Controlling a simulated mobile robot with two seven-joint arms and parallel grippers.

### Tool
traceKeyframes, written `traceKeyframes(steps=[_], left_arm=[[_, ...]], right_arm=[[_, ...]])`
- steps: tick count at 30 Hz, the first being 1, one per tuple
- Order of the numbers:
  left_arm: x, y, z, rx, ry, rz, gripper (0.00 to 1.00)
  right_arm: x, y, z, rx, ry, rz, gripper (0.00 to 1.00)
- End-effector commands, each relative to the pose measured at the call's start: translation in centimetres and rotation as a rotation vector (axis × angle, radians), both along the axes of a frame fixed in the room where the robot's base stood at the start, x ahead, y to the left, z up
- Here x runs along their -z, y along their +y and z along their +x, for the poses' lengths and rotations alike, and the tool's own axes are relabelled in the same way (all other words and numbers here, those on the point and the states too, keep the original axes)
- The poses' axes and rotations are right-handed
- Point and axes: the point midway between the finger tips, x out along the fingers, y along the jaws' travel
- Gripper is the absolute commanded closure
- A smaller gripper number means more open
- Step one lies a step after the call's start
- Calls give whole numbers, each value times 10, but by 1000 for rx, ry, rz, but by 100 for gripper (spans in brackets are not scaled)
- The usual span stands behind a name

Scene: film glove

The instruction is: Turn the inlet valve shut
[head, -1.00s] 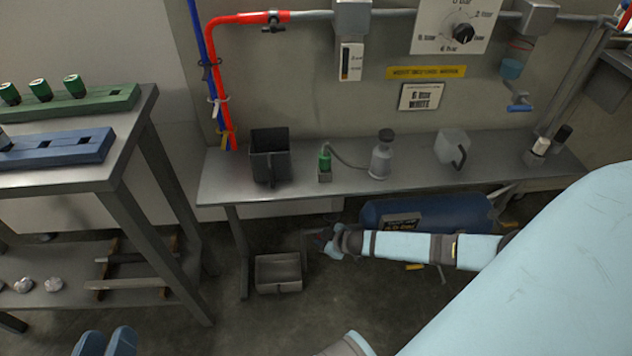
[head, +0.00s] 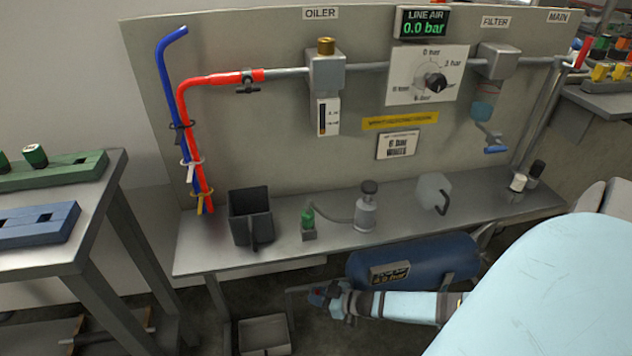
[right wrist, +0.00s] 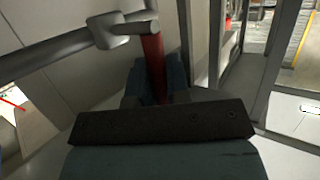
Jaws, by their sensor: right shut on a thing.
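My right gripper (head: 322,296) is low under the front of the steel bench, left of the blue tank, with its arm reaching in from the right. In the right wrist view its blue fingers (right wrist: 155,85) are shut on a red valve handle (right wrist: 153,62). The handle hangs down from a grey fitting on a grey pipe (right wrist: 65,50). In the head view the handle is mostly hidden by the gripper, so its angle is hard to tell there. My left gripper is not in view.
The blue tank (head: 415,262) lies beside my right forearm under the bench (head: 275,250). A grey bin (head: 265,335) stands on the floor nearby. The back panel carries pipes, a dial (head: 436,83) and a LINE AIR display (head: 423,23) reading 0.0 bar.

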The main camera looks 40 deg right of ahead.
Motion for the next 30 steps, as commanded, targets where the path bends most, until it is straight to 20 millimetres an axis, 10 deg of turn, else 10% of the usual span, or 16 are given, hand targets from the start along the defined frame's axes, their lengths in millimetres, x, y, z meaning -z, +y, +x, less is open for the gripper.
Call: traceKeyframes(steps=[9, 10, 13, 30], left_arm=[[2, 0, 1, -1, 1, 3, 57], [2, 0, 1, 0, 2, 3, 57], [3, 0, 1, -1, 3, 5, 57], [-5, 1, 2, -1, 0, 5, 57]], right_arm=[[0, 0, 0, 0, -1, 2, 100], [0, 0, 0, 0, -1, 2, 76], [0, 0, 0, 0, -1, 2, 58], [-5, 1, -2, -2, 0, 1, 58]])
